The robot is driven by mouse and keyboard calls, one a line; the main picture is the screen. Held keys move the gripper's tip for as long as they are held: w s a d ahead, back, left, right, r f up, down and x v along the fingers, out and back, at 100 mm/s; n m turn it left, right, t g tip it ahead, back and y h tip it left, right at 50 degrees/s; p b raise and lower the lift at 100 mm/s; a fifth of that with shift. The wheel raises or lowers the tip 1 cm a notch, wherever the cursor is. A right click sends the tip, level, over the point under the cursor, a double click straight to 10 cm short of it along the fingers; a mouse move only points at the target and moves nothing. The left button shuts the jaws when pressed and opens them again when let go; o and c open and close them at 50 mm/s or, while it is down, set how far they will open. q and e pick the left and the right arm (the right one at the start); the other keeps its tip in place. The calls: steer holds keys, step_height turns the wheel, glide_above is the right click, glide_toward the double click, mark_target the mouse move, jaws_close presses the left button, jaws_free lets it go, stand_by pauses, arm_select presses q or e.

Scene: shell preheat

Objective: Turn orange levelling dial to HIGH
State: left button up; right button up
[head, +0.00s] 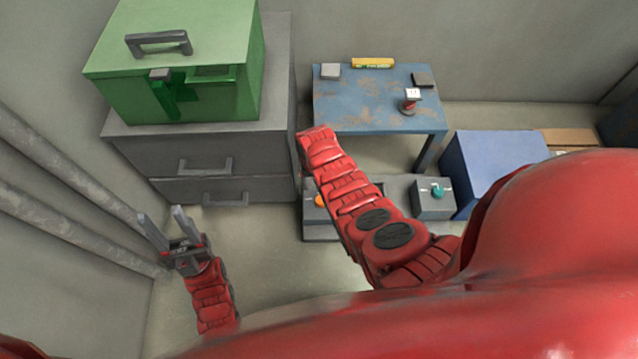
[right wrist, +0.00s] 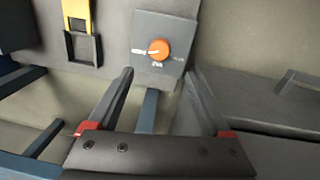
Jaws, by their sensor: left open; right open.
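The orange levelling dial (right wrist: 159,50) sits on a grey square plate (right wrist: 176,27). In the head view the dial (head: 320,201) shows low beside my right arm, which partly covers its unit. Small pale marks lie around the dial; I cannot read them or tell its setting. My right gripper (right wrist: 159,74) is open and empty, its fingertips apart from the dial, which appears just beyond the gap between them. It is hidden in the head view. My left gripper (head: 161,214) is open and empty at the lower left, far from the dial.
A grey drawer cabinet (head: 215,150) bears a green case (head: 180,90). A worn blue table (head: 375,110) holds small items. A teal dial (head: 437,190) is on another grey box. A blue box (head: 490,160) stands at right. A yellow item (right wrist: 77,14) sits in a black holder (right wrist: 83,48) beside the plate.

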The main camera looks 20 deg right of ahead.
steer(key=shift+a+r+p, duration=0.2)
steer(key=shift+r+p, duration=0.45)
steer(key=shift+r, duration=1.75)
